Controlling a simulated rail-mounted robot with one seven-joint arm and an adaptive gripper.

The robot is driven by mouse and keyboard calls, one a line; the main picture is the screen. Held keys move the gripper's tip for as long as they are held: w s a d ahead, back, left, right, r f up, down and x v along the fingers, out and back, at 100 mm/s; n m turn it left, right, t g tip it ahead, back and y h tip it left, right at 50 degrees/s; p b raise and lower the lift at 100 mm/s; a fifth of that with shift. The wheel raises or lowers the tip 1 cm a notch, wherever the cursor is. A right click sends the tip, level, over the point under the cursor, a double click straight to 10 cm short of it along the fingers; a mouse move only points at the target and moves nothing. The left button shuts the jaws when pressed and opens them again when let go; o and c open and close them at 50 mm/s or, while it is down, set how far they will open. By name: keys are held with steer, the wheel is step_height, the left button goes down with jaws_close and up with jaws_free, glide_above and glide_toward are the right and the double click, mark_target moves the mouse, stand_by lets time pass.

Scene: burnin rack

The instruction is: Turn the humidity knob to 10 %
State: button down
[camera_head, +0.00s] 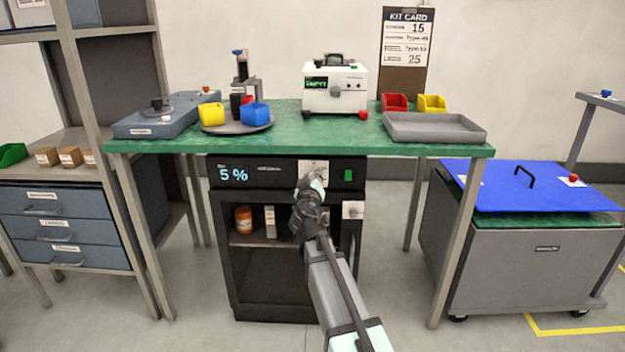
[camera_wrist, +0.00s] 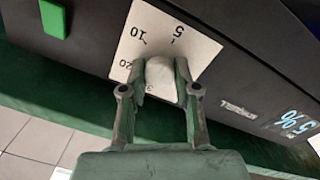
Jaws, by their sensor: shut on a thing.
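The humidity knob (camera_wrist: 160,71) is a pale grey knob on a white dial plate (camera_wrist: 194,38) with printed marks, among them 5, 10 and 20. My gripper (camera_wrist: 161,86) is shut on the knob, one finger on each side. The display reads 5 % in the head view (camera_head: 233,174) and, tilted, in the wrist view (camera_wrist: 298,123). In the head view my gripper (camera_head: 311,184) is at the dial plate (camera_head: 314,167) on the black cabinet's top panel and hides the knob. The knob's pointer cannot be made out.
The black cabinet (camera_head: 222,252) stands under a green-topped table (camera_head: 300,135), whose edge is just above the panel. A green button (camera_head: 348,175) sits right of the dial. An orange jar (camera_head: 243,219) stands on the open shelf. A blue-lidded cart (camera_head: 535,185) stands right.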

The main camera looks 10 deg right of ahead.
steer(key=n, duration=0.5)
steer(key=shift+w+n+b, duration=0.1)
steer(key=shift+n+b, duration=0.3)
steer(key=n, duration=0.5)
steer(key=shift+n+p, duration=0.4)
steer(key=c, duration=0.9)
jaws_free()
steer(key=shift+o, duration=0.2)
steer(key=shift+f, duration=0.1)
steer(key=v, duration=1.2)
steer(key=shift+f, duration=0.2)
